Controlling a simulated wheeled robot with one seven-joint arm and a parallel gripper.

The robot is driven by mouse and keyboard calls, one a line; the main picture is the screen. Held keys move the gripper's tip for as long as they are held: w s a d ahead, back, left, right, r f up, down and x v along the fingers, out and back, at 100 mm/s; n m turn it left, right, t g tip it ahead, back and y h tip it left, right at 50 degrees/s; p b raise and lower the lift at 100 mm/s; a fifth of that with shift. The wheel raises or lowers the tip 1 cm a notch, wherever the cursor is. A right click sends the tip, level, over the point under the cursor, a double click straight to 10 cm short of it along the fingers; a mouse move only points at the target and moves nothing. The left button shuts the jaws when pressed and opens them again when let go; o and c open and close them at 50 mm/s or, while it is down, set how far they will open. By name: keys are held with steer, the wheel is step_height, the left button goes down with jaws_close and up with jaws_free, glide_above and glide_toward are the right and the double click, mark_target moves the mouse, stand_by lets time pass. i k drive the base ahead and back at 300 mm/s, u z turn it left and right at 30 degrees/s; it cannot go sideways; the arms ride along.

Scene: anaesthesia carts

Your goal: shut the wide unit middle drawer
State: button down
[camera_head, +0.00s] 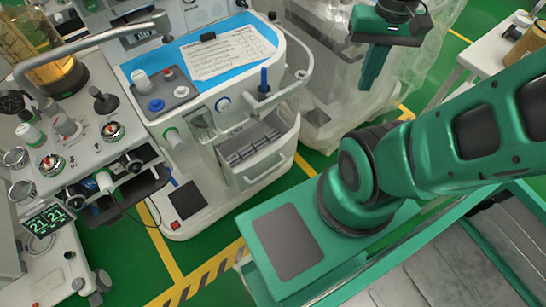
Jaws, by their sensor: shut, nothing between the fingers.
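The wide unit looks to be the white cart (200,215) with the blue top, standing at the centre. A drawer (262,168) in its front is pulled out, and its grey divided inside shows from above. I cannot tell for sure whether this is the middle drawer. My gripper (374,72) is shut and empty. It hangs with its green fingers pointing down, to the right of and beyond the open drawer, well apart from it. The lower part of the cart's front is partly hidden below the drawer.
A second machine (75,150) with knobs and a green-lit display (45,218) stands at the left. A plastic-covered unit (340,100) stands behind my gripper. A white table (500,50) is at the upper right. Green floor (215,262) with yellow lines is clear before the cart.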

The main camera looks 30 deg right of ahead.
mark_target(251, 172)
steer(key=z, duration=0.35)
steer(key=k, duration=1.6)
steer(key=u, duration=0.65)
steer(key=i, duration=1)
steer(key=z, duration=0.05)
